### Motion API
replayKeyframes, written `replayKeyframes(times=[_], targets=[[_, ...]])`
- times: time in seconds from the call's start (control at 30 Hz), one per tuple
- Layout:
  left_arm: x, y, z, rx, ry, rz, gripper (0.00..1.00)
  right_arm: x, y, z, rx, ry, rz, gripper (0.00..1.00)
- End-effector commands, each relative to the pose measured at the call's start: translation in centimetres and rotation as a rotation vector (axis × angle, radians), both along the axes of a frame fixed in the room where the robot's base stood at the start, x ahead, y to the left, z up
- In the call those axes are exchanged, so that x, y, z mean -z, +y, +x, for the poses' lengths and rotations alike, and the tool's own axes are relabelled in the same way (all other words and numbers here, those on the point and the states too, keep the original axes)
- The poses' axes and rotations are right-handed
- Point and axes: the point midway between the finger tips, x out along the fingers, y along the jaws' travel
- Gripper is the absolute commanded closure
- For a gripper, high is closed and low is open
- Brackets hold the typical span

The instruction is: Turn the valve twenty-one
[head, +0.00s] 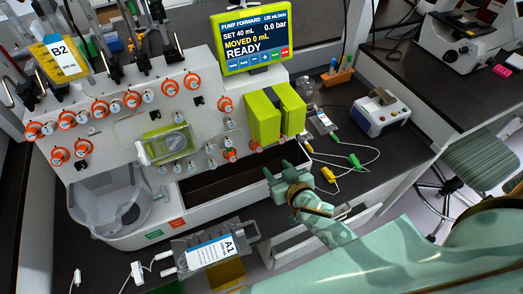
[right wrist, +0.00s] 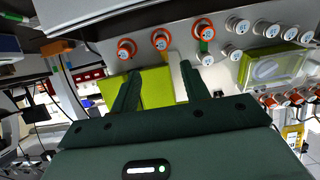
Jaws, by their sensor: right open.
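The cell processor's front panel (head: 110,125) carries several round valves with orange-red rings and numbered white caps. Their numbers are too small to read surely, so I cannot tell which is twenty-one. In the head view, one valve (head: 231,155) and another (head: 254,146) sit low on the right of the panel. My right gripper (head: 277,169) is open and empty in front of them, below and right. In the right wrist view, its fingers (right wrist: 160,70) stand apart, with red-ringed valves (right wrist: 126,48) and (right wrist: 160,40) beyond the tips. My left gripper is not in view.
Yellow-green blocks (head: 263,118) stand right of the panel, below the screen (head: 252,40), which reads READY. An open dark trough (head: 220,178) lies below the panel. A clear round vessel (head: 110,205) is at the left. Bag A1 (head: 210,252) lies in front; cables (head: 345,158) lie right.

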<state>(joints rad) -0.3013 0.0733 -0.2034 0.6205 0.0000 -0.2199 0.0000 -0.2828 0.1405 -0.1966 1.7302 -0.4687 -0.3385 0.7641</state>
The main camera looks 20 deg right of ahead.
Motion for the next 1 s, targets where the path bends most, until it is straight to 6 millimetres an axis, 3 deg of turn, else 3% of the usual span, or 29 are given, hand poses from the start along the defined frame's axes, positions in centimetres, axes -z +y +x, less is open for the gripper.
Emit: replayKeyframes(times=[0.3,0.5,0.9,0.93,1.0], targets=[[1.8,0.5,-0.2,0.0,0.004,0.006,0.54,3.4,0.3,7.5,-0.001,0.001,-0.001,0.54],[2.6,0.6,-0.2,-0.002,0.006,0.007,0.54,4.5,0.4,10.4,-0.002,0.001,-0.002,0.54],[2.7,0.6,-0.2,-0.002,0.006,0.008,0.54,4.8,0.5,11.4,-0.001,0.002,-0.001,0.54],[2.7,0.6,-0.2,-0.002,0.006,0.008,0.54,4.7,0.5,11.4,-0.001,0.002,-0.001,0.57],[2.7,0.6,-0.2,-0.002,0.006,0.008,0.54,4.7,0.5,11.4,-0.001,0.002,-0.001,0.76]])
